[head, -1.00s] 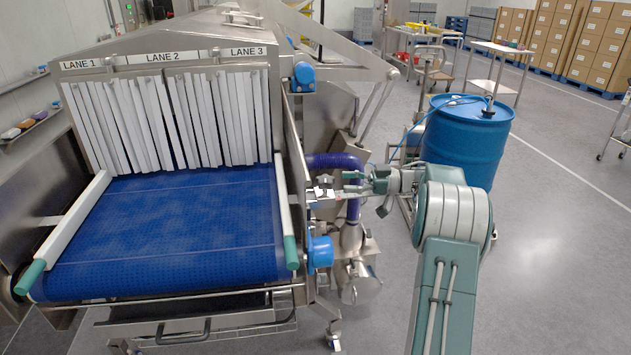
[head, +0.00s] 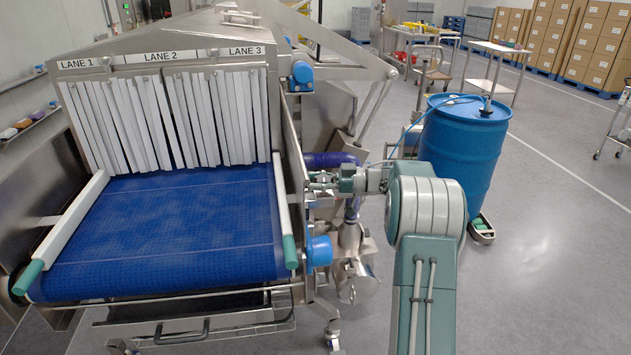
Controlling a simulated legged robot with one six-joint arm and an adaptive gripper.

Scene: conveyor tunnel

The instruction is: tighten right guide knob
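The right guide (head: 284,212) is a pale rail with a green end, along the right edge of the blue belt (head: 165,235). In the earlier frame its knob shows as a small dark star shape on a metal bracket outside that rail. My gripper (head: 318,181) now reaches in from the right at that bracket, level with it. Its fingers cover the knob, so the knob itself is mostly hidden. The fingers are at or around the knob; I cannot tell whether they touch it or have closed.
A left guide (head: 68,228) lines the belt's other side. White strip curtains (head: 160,120) hang at the tunnel mouth. A purple hose (head: 330,160) and a steel pump (head: 352,270) sit close by my gripper. A blue drum (head: 460,150) stands behind my arm.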

